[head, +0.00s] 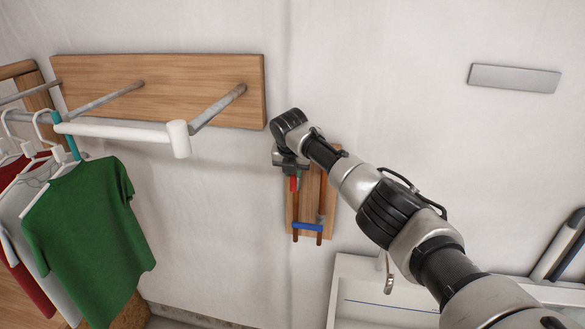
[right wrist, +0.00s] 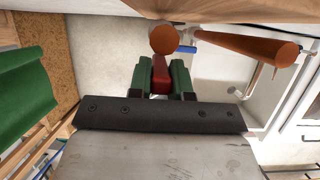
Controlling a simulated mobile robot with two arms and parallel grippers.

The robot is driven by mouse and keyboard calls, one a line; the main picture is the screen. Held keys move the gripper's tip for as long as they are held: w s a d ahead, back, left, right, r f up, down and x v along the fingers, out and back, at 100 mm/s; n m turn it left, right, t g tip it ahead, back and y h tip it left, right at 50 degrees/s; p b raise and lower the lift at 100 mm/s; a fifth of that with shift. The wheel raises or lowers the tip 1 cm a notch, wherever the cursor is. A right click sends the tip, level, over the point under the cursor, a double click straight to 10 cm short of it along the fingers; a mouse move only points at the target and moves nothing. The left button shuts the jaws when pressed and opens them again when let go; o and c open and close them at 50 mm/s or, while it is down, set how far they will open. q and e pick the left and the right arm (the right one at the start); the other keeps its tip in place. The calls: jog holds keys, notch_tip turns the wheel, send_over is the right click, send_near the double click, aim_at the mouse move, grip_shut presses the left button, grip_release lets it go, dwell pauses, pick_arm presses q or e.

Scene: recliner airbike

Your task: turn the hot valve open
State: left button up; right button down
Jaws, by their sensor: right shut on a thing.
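The hot valve's red handle (head: 293,184) is on the left copper pipe of a small wooden wall board (head: 326,208). My right gripper (right wrist: 161,78) is shut on it, with the red handle (right wrist: 160,72) between the two green fingers in the right wrist view. In the head view the gripper and wrist cover the top of the board, so only a bit of the red handle shows. A blue handle (head: 308,227) lies across the lower part of the two pipes, and it also shows in the right wrist view (right wrist: 187,48). My left gripper is out of view.
A wooden rack (head: 160,88) with metal pegs and a white bar is left of the board. A green shirt (head: 90,232) hangs below it among other clothes. A white basin (head: 375,300) is below right. The wall around the board is clear.

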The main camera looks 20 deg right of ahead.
jog(key=shift+a+f, duration=0.1)
dwell(0.5)
jog(key=c, duration=1)
grip_release()
jog(key=shift+w, duration=0.15)
jog(key=shift+c, duration=0.2)
jog(key=b+v, duration=0.4)
jog(key=v, duration=0.6)
jog(key=shift+a+r, duration=0.25)
jog(key=shift+r, duration=0.15)
jog(key=shift+f, duration=0.15)
